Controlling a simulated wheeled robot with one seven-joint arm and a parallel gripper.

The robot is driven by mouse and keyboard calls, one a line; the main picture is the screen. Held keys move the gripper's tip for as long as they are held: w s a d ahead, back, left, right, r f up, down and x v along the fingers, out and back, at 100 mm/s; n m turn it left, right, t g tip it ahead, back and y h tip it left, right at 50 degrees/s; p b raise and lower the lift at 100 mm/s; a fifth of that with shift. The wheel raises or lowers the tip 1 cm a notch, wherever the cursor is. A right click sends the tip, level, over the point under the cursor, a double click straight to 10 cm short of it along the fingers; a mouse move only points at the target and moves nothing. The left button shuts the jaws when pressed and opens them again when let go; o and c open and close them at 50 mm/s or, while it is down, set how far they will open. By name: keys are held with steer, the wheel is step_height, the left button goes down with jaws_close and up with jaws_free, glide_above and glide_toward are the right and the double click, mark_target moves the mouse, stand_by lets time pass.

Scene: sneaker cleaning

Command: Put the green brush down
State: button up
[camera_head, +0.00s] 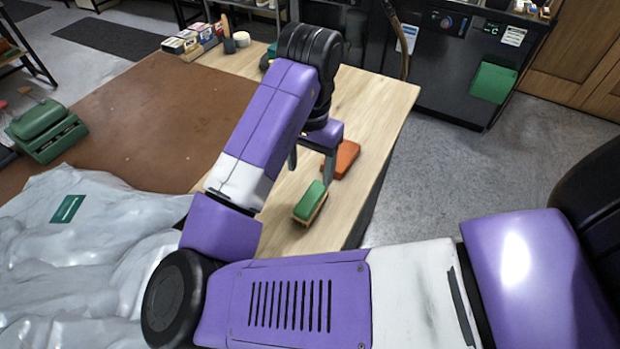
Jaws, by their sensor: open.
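The green brush (310,202) has a green top and a tan lower part. It rests on the light wooden table (378,98) near the right edge. My gripper (311,180) is above and just behind the brush, pointing down, with its two fingers apart. The fingers do not appear to hold the brush, though the exact gap between them and it is hard to judge. My purple and white arm hides part of the table to the left of the gripper.
An orange-red block (344,160) lies just behind the brush. A brown mat (150,120) covers the table's left, with a grey plastic sheet (90,250) in front. A green box-like object (45,130) is at far left. Small boxes (187,42) stand at the back.

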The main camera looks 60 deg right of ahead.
steer(key=s+d+r+n+h, duration=0.1)
steer(key=d+r+h, duration=0.1)
steer(key=d+h, duration=0.35)
steer(key=s+d+r+n+h, duration=0.1)
steer(key=s+d+r+h, duration=0.1)
steer(key=d, duration=0.7)
steer(key=w+d+r+n+t+h, duration=0.4)
steer(key=d+r+n+t+h, duration=0.1)
steer(key=r+n+h, duration=0.15)
steer(key=s+a+f+n+t+y, duration=0.1)
steer(key=a+f+n+t+y, duration=0.4)
steer(key=a, duration=0.4)
steer(key=a+f+n+t+y, duration=0.3)
steer(key=a+f+n+t, duration=0.3)
steer(key=a, duration=0.4)
steer(key=s+a+m+g+y, duration=0.1)
steer(key=s+a+y, duration=0.5)
steer(key=s+a, duration=1.2)
steer(key=shift+s+a+f+m, duration=0.3)
steer(key=shift+a+f+m, duration=0.15)
steer(key=shift+a, duration=0.05)
